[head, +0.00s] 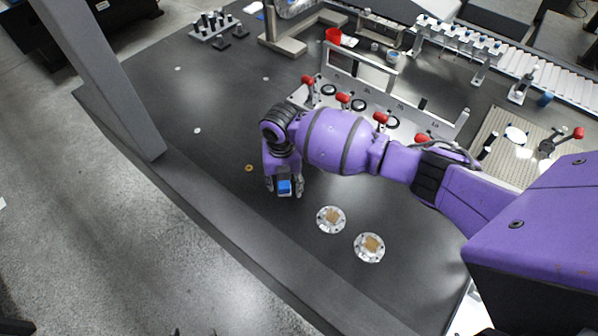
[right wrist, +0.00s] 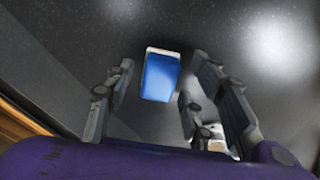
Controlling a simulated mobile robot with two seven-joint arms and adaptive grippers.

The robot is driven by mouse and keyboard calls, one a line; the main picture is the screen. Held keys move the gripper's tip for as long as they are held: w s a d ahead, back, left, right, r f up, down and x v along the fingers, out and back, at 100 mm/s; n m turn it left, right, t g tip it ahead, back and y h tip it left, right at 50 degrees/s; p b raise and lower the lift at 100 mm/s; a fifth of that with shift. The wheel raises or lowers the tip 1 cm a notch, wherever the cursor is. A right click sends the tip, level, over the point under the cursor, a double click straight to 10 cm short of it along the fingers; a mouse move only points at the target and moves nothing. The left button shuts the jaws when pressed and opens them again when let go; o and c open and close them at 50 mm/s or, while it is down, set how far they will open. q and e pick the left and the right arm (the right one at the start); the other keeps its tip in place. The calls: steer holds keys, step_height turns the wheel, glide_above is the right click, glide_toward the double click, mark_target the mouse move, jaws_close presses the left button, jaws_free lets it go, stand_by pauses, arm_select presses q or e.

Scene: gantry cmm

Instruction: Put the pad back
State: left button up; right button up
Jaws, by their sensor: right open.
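A small blue block with a pale edge, which may be the pad (head: 284,186), is at my right gripper (head: 284,188) over the dark table. In the right wrist view the blue block (right wrist: 159,77) shows between and just beyond the fingertips of my right gripper (right wrist: 160,75). The fingers are open, with a gap visible on both sides of the block. I cannot tell whether the block rests on the table.
Two round metal discs with brown squares (head: 331,219) (head: 369,247) lie to the right of my right gripper. A small brass-coloured ring (head: 249,168) lies to its left. A fixture with red-handled clamps (head: 350,100) stands behind my right arm. The left part of the table is mostly clear.

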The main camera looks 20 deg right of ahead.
step_height(320, 180, up, 12)
steer(key=shift+p, duration=0.35)
steer(key=shift+w+r, duration=0.1)
